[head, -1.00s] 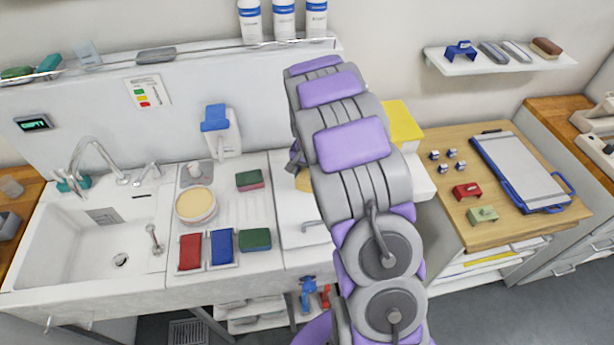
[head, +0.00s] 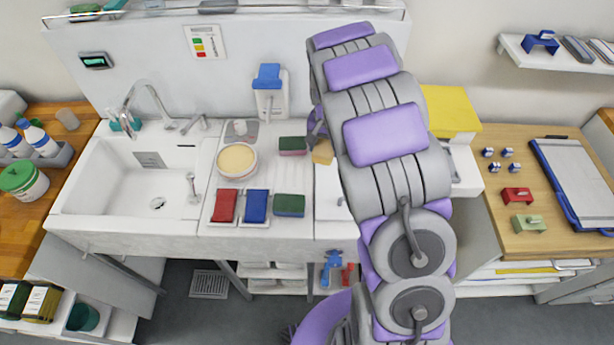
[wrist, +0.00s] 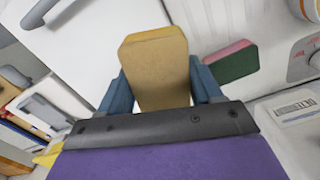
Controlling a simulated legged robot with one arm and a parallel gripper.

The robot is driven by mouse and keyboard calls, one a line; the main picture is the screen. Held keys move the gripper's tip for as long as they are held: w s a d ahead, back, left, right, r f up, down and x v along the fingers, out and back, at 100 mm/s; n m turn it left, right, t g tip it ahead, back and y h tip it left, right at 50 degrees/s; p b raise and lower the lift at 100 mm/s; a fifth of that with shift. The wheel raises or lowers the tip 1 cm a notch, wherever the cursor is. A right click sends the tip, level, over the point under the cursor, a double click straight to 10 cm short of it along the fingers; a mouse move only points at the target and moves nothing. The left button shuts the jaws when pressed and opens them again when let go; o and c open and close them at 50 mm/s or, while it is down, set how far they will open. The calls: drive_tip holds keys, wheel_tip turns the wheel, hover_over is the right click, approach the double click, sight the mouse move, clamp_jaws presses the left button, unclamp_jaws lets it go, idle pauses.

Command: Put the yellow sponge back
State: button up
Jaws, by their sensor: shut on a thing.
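The yellow sponge (wrist: 155,62) is a tan-yellow block with cut corners, held between the blue fingers of my gripper (wrist: 161,84) in the wrist view. In the head view the sponge (head: 322,152) shows just left of my arm, right of the green-and-pink sponge. My arm hides most of the gripper there. The gripper is shut on the sponge. I cannot tell how high the sponge is above the surface behind it.
Left of it, the drainboard bears a green-and-pink sponge (head: 292,146), a green sponge (head: 289,205), a red pad (head: 225,206), a blue pad (head: 256,206) and a round tub (head: 237,162). The sink (head: 130,187) is further left. A yellow box (head: 450,108) stands right of my arm.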

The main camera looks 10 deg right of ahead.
drive_tip(key=a+n+b, duration=0.2)
drive_tip(key=a+n, duration=0.1)
drive_tip(key=a, duration=0.7)
drive_tip(key=b, duration=0.1)
hover_over(293, 180)
wheel_tip(293, 180, down, 6)
drive_tip(key=shift+w+d+r, duration=0.1)
drive_tip(key=shift+d, duration=0.05)
drive_tip(key=f, duration=0.4)
drive_tip(key=shift+a+b, duration=0.35)
drive_tip(key=shift+b, duration=0.05)
drive_tip(key=shift+d, duration=0.1)
drive_tip(key=shift+d, duration=0.1)
drive_tip(key=o, duration=1.1)
